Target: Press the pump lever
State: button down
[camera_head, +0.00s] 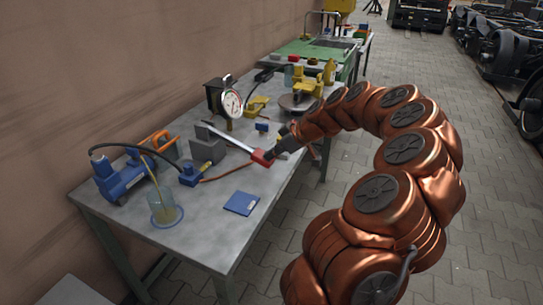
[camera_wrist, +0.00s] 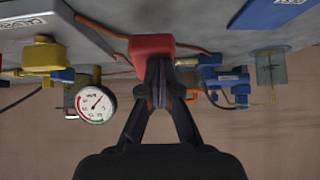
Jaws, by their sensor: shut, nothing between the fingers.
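The pump lever is a pale metal bar (camera_head: 230,138) that slopes down from a grey block (camera_head: 207,151) to a red grip (camera_head: 263,158) at its end. My gripper (camera_head: 273,152) is shut and empty, with its fingertips right at the red grip. In the wrist view the red grip (camera_wrist: 151,44) lies just beyond the tips of my closed fingers (camera_wrist: 160,72). The fingers overlap its edge there, and I cannot tell whether they touch it. A round dial gauge (camera_head: 232,105) stands behind the lever and also shows in the wrist view (camera_wrist: 95,103).
The grey workbench (camera_head: 190,235) holds a blue device (camera_head: 125,180) with a black hose, a glass beaker (camera_head: 164,211), a blue booklet (camera_head: 241,203) and an orange-handled tool (camera_head: 160,142). Yellow parts (camera_head: 310,86) stand farther back. The bench's front right is mostly clear.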

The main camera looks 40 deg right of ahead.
jog(key=s+f+v, duration=0.1)
jog(key=v, duration=1.1)
jog(key=shift+d+b, duration=0.4)
jog(key=shift+s, duration=0.1)
dwell(1.2)
jog(key=s+a+g, duration=0.3)
jog(key=a+g, duration=0.2)
jog(key=a, duration=2.2)
jog(key=s+a+f+m+g+h, duration=0.2)
jog(key=s+f, duration=0.3)
jog(key=s, duration=0.6)
jog(key=s+a+f+m+g+h, duration=0.2)
jog(key=s+a+f+m+g, duration=0.1)
jog(key=s, duration=0.9)
notch_tip(320, 180, down, 3)
jog(key=shift+a+r+g, duration=0.2)
jog(key=shift+a+g, duration=0.3)
jog(key=shift+a, duration=0.4)
